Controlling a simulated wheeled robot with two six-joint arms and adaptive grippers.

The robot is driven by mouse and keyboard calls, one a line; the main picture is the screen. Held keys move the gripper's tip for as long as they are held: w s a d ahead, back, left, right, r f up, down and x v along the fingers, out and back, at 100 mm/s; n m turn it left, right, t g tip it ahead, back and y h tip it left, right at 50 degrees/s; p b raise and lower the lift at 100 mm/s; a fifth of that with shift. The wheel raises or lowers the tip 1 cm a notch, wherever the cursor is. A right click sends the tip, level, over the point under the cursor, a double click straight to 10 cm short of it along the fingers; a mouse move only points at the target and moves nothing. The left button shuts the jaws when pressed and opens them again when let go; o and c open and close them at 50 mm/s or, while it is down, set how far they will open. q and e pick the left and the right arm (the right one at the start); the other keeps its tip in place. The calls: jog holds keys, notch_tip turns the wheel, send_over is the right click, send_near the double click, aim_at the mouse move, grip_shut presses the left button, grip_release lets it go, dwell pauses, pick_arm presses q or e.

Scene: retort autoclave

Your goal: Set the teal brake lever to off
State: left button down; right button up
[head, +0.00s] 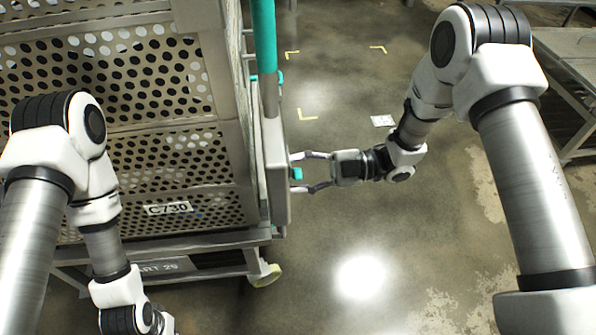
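A small teal lever end (297,174) sticks out from the grey side panel (275,165) of the perforated metal cart. I cannot tell for certain that it is the brake lever, nor which setting it is in. My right gripper (295,172) is open, pointing left at the panel. Its two fingers lie above and below the teal piece with gaps visible. Contact with the panel is unclear. My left arm comes down at the lower left, and its gripper is below the picture edge.
A teal upright handle (264,45) rises from the cart (150,180), with another small teal piece (280,77) near its base. A caster (264,275) sits at the cart's lower corner. The floor to the right is open. A grey metal table (570,55) stands at far right.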

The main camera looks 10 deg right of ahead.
grip_shut()
jog(key=shift+w+r+m+p, duration=0.45)
jog(key=shift+r+m+p, duration=0.05)
jog(key=shift+m+p, duration=0.25)
jog(key=shift+w+m+p, duration=0.3)
jog(key=shift+w+m, duration=0.15)
jog(key=shift+m, duration=0.2)
grip_release()
jog(key=shift+d, duration=0.1)
